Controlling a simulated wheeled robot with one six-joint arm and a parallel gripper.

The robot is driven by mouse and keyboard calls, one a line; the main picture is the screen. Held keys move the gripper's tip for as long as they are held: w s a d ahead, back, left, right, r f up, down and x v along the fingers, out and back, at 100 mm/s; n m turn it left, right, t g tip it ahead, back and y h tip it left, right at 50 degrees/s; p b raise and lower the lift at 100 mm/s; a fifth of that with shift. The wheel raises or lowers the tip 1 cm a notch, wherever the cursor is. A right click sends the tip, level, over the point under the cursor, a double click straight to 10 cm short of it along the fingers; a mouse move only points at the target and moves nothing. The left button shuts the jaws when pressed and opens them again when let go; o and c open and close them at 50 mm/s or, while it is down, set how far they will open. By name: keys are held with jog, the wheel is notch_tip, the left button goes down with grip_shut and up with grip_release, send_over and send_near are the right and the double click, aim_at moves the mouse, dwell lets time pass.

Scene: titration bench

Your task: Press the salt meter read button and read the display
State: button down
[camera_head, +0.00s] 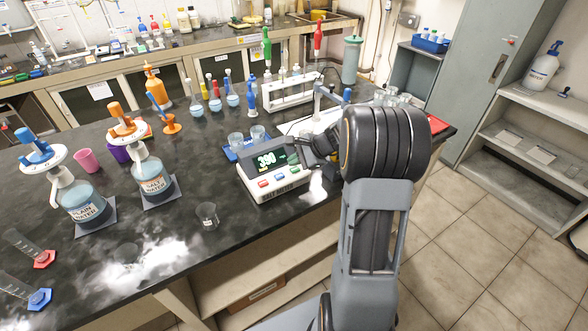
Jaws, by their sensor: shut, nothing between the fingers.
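The salt meter (272,180) is a white box with a dark, lit display (266,160), on the black bench top. The display shows green-white digits that look like 390; any decimal point is too small to tell. Its front panel has a red button (263,184), a blue button (280,177) and a green button (294,170). I cannot tell which is the read button. My gripper (308,159) is shut and empty at the meter's right end, close to the green button. I cannot tell whether it touches the meter. My arm hides the bench to the right.
An empty beaker (207,215) stands front left. Two dispenser bottles, plain water (84,205) and another (152,182), stand further left. A white rack (290,92) is behind. The bench's front middle is mostly clear.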

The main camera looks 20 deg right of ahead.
aim_at(295, 170)
jog(key=shift+r, duration=0.1)
jog(key=shift+r+p, duration=1.95)
jog(key=shift+r, duration=0.5)
jog(key=shift+f, duration=0.1)
jog(key=s+a+r+n+h, duration=0.2)
jog(key=s+a+n, duration=0.1)
jog(key=s+n, duration=0.2)
jog(key=s+a+r+n+g+h, duration=0.1)
jog(key=s+a+n, duration=0.3)
jog(key=s, duration=0.5)
jog(key=s+a+r+n+g+h, duration=0.1)
jog(key=s+a+r+n+h, duration=0.1)
jog(key=s+n, duration=0.5)
jog(key=shift+s+a+r+n+h, duration=0.25)
jog(key=shift+a+r+n+h, duration=0.1)
jog(key=shift+a+n+h, duration=0.45)
